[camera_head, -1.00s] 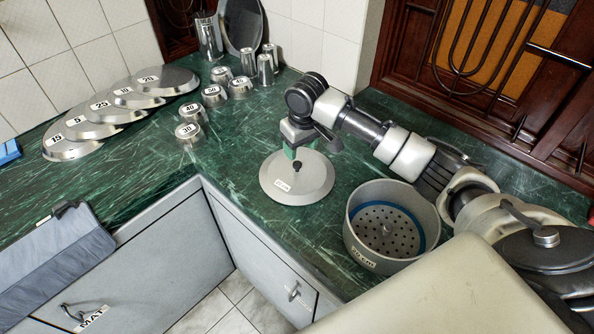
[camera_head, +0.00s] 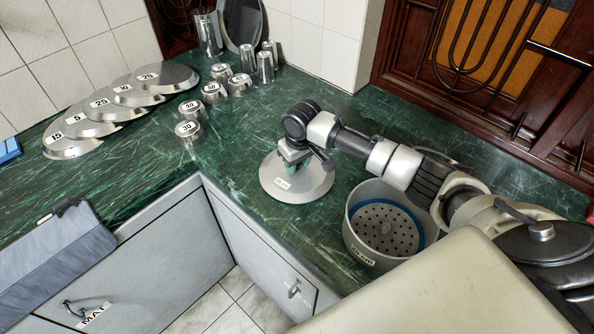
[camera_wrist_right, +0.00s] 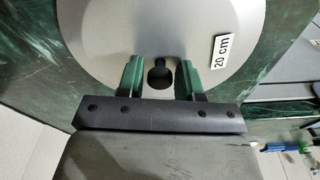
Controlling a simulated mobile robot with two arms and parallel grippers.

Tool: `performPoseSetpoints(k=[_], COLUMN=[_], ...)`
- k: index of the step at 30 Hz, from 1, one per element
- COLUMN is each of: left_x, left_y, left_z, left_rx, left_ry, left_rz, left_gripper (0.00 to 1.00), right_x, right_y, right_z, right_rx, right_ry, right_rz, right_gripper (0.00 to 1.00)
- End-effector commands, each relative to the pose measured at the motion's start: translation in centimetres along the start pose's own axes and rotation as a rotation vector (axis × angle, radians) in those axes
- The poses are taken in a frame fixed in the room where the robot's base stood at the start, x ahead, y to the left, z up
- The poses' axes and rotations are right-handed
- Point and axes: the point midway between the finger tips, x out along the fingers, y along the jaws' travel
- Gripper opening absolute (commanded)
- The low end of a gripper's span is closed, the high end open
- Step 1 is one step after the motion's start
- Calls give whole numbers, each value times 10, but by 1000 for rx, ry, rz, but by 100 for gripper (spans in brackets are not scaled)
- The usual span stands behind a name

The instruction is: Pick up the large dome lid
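The large dome lid (camera_head: 312,190) is a round grey disc with a "20 cm" label. It lies on the green counter, left of the pot. In the right wrist view the lid (camera_wrist_right: 110,35) fills the upper middle, with its dark knob (camera_wrist_right: 160,73) between my finger pads. My right gripper (camera_head: 293,166) is low over the lid's centre and hides the knob in the head view. In the right wrist view the gripper (camera_wrist_right: 159,68) is open, with a gap on each side of the knob. My left gripper is not in view.
A grey pot (camera_head: 357,241) with a perforated insert and blue ring stands close right of the lid. Numbered metal lids (camera_head: 165,78) and small cups (camera_head: 188,131) stand at the back left. The counter left of the lid is clear. The counter's front edge (camera_head: 245,222) is near.

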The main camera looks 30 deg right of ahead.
Motion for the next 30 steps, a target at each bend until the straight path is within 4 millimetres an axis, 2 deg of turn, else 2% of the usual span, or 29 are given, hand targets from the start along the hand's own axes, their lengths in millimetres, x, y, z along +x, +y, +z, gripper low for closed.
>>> performPoseSetpoints(k=[1,6,7,15,19,26,30], left_x=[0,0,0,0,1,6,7], left_y=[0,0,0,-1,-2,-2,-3], left_z=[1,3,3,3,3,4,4], left_rx=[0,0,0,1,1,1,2], left_ry=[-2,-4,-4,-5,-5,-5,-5], left_rz=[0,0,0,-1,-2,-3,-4], left_gripper=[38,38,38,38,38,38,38], right_x=[0,0,0,-2,-9,-44,-63], right_y=[0,0,0,0,0,1,18], right_z=[0,0,0,-1,-2,-6,21], right_rx=[0,0,0,0,0,-1,1], right_ry=[0,0,0,1,2,4,2], right_rz=[0,0,0,0,0,1,3], right_gripper=[28,2,0,0,0,0,0])
